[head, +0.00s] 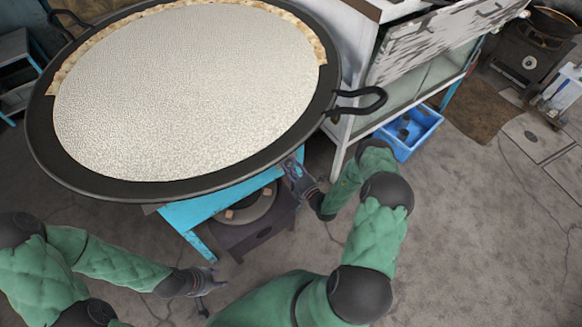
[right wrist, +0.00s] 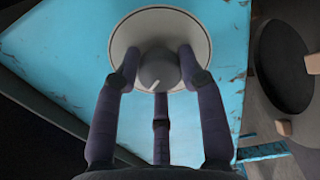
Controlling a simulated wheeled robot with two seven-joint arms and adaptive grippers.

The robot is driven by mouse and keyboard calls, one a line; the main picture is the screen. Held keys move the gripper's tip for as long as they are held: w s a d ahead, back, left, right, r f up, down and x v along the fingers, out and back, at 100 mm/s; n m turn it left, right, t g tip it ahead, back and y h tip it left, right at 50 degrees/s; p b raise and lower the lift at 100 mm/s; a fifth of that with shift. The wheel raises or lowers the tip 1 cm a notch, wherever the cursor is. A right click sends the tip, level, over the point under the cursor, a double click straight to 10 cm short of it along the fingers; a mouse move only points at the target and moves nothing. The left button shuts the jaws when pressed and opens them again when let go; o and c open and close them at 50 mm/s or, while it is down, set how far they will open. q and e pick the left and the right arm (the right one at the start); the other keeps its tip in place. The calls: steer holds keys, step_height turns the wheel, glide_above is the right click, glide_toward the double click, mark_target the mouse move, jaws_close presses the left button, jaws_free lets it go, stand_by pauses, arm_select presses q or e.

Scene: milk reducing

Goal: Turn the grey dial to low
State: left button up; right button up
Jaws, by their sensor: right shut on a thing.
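The grey dial (right wrist: 158,72) shows in the right wrist view, on a round pale plate (right wrist: 188,24) set in the blue stand panel (right wrist: 60,58). A short white mark on the dial points down and slightly left. My right gripper (right wrist: 160,75) has its fingers around the dial and is shut on it. In the head view my right gripper (head: 294,172) is at the blue stand (head: 198,212), under the pan's rim; the dial is hidden there. My left gripper (head: 205,280) is low at the left, away from the stand; its fingers are too small to judge.
A wide black pan (head: 120,190) full of pale milk (head: 190,90) sits above the stand. Its handle (head: 362,102) juts out to the right. A burner (head: 250,208) is beneath. A blue crate (head: 412,132) stands on the floor beside a white cabinet (head: 350,60). The front floor is clear.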

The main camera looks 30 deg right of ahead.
steer(key=shift+s+a+f, duration=0.15)
steer(key=shift+a+f, duration=0.05)
steer(key=shift+a, duration=0.15)
steer(key=o, duration=1.1)
steer(key=shift+d+r, duration=0.1)
steer(key=s, duration=0.8)
steer(key=s+d, duration=0.1)
steer(key=s, duration=0.3)
